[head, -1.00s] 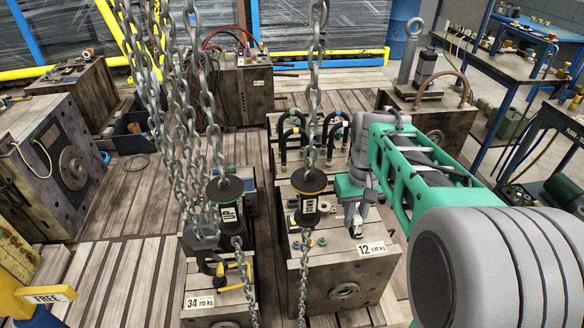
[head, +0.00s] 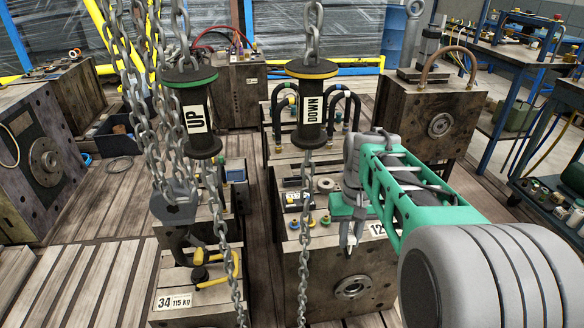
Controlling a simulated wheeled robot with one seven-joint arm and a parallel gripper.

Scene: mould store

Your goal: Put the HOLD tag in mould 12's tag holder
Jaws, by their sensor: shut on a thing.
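Mould 12 (head: 318,280) is a dark steel block with a round boss on its front, right of centre. Its white number label (head: 377,230) is partly covered by my arm. My gripper (head: 348,248) points down at the mould's top front edge, just left of the label. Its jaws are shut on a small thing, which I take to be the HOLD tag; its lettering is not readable. I cannot make out the tag holder, or whether the held thing touches the mould.
Hanging chains (head: 309,200) with an UP pendant (head: 190,105) and a DOWN pendant (head: 312,90) hang in front of the moulds. Mould 34 (head: 190,318) stands at left front. A larger mould (head: 435,105) stands behind right, near a blue-legged bench (head: 505,85).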

